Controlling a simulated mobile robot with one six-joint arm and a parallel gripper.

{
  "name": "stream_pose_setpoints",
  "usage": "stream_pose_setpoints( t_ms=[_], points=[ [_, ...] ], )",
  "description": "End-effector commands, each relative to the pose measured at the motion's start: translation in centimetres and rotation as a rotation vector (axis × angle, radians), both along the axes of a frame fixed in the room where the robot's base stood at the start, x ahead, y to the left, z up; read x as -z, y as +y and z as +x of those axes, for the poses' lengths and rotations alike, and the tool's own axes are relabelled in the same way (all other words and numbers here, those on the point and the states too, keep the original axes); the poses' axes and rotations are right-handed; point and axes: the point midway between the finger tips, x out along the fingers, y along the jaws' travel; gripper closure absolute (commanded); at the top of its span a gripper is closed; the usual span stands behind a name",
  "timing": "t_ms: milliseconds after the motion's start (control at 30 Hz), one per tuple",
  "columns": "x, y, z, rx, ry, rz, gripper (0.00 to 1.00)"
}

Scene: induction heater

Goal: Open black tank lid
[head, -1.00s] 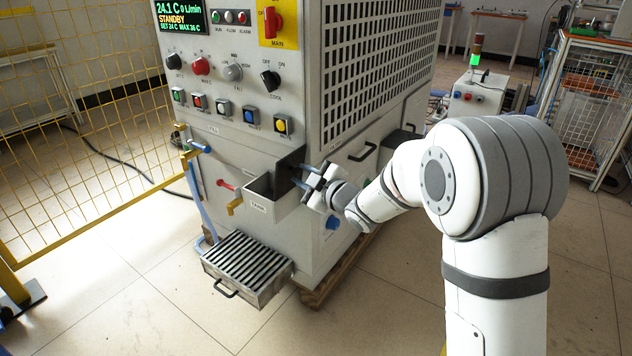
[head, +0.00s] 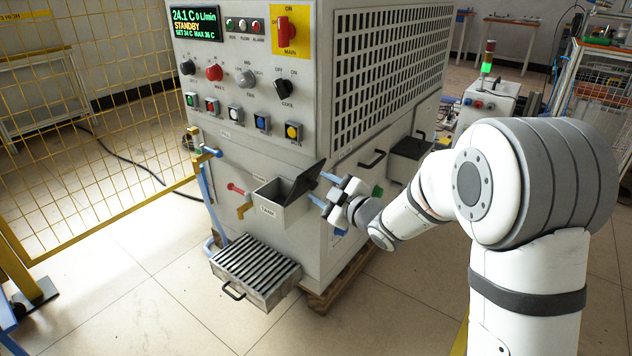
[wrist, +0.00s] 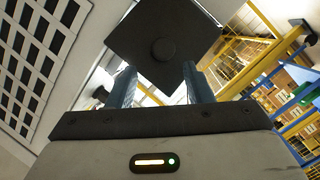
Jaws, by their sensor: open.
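The tank (head: 268,211) is a small grey box on the front of the machine, labelled TANK. Its black lid (head: 305,181) is raised, tilted up on the right side of the box, and the box's opening shows. My gripper (head: 323,189) is just right of the lid, with its blue-grey fingers apart. In the wrist view the lid (wrist: 150,28) is a dark square with a round knob (wrist: 163,50) on the face towards me. The open fingers (wrist: 158,72) point at the lid's lower part. Contact with it cannot be told.
A slatted tray (head: 258,266) with a handle sits below the tank. A red-handled valve (head: 238,189) and a yellow spout (head: 243,211) are left of it. A second black-lidded box (head: 408,158) is on the machine's right side. A yellow mesh fence (head: 75,150) stands left.

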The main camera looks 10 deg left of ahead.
Motion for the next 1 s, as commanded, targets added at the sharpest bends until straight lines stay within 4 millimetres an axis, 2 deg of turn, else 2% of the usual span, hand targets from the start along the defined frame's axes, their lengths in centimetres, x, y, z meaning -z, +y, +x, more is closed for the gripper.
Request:
stream_pose_setpoints(
  t_ms=[100, 233, 567, 733, 867, 967, 1000],
  points=[
    [-0.4, -1.6, -1.3, 0.002, 0.001, 0.001, 0.54],
    [-0.5, -2.6, -2.2, 0.0, 0.0, 0.0, 0.54],
    [-0.4, -2.9, -2.5, -0.002, -0.001, -0.001, 0.54],
    [-0.5, -3.8, -2.3, 0.035, 0.021, -0.014, 0.67],
    [-0.4, -7.2, -1.5, 0.176, 0.109, -0.06, 0.78],
    [-0.1, -11.7, -1.4, 0.354, 0.239, -0.103, 0.86],
    [0.2, -13.8, -1.8, 0.434, 0.301, -0.116, 0.89]
  ],
)
